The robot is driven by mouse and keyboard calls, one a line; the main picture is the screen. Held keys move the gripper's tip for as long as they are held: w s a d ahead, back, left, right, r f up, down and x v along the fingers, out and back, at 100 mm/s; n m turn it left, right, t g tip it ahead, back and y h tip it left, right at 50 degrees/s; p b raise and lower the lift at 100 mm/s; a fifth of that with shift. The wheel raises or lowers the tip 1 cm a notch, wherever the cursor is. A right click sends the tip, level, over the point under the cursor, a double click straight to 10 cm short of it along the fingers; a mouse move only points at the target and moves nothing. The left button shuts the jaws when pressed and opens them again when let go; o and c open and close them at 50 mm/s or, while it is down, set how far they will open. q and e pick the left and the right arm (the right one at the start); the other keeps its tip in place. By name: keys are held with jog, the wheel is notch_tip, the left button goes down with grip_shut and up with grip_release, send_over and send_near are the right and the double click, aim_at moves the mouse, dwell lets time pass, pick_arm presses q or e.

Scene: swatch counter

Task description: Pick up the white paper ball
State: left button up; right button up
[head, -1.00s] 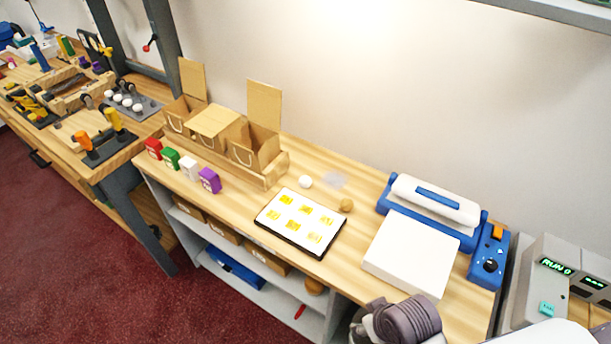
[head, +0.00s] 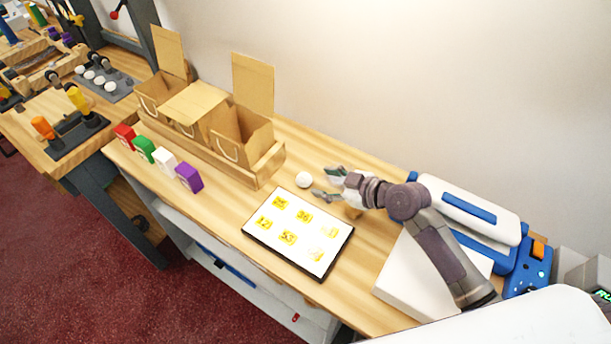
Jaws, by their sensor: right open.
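The white paper ball (head: 303,180) rests on the wooden counter, just behind the white board with yellow swatches. My right gripper (head: 321,182) reaches in from the right, low over the counter. Its fingers are spread open and point left at the ball, with the tips just right of it. The jaws look empty, and the ball appears apart from them. My left gripper is not in view.
The swatch board (head: 296,232) lies in front of the ball. A cardboard box row (head: 225,155) stands to the left, with a purple box (head: 189,177) and other small boxes before it. A brown ball (head: 353,213) is partly hidden under my right gripper. A blue and white machine (head: 468,208) stands right.

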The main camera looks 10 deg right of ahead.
aim_at(308, 180)
jog(key=shift+w+a, duration=0.25)
jog(key=shift+a, duration=0.15)
jog(key=shift+w+a+f+p, duration=0.1)
jog(key=shift+w+a+p, duration=0.05)
jog(key=shift+a+p, duration=0.4)
jog(key=w+f, duration=0.1)
jog(key=w+a+f+p, duration=0.1)
jog(key=w, duration=0.1)
jog(key=shift+a+f, duration=0.2)
jog(key=shift+w+a+f, duration=0.2)
jog(key=shift+a, duration=0.15)
jog(key=shift+f, duration=0.1)
jog(key=c, duration=0.4)
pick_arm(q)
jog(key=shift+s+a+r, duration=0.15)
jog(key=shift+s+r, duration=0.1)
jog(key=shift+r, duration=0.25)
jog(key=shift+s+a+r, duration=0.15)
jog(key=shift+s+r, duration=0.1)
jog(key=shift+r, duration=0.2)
pick_arm(e)
jog(key=shift+c, duration=0.2)
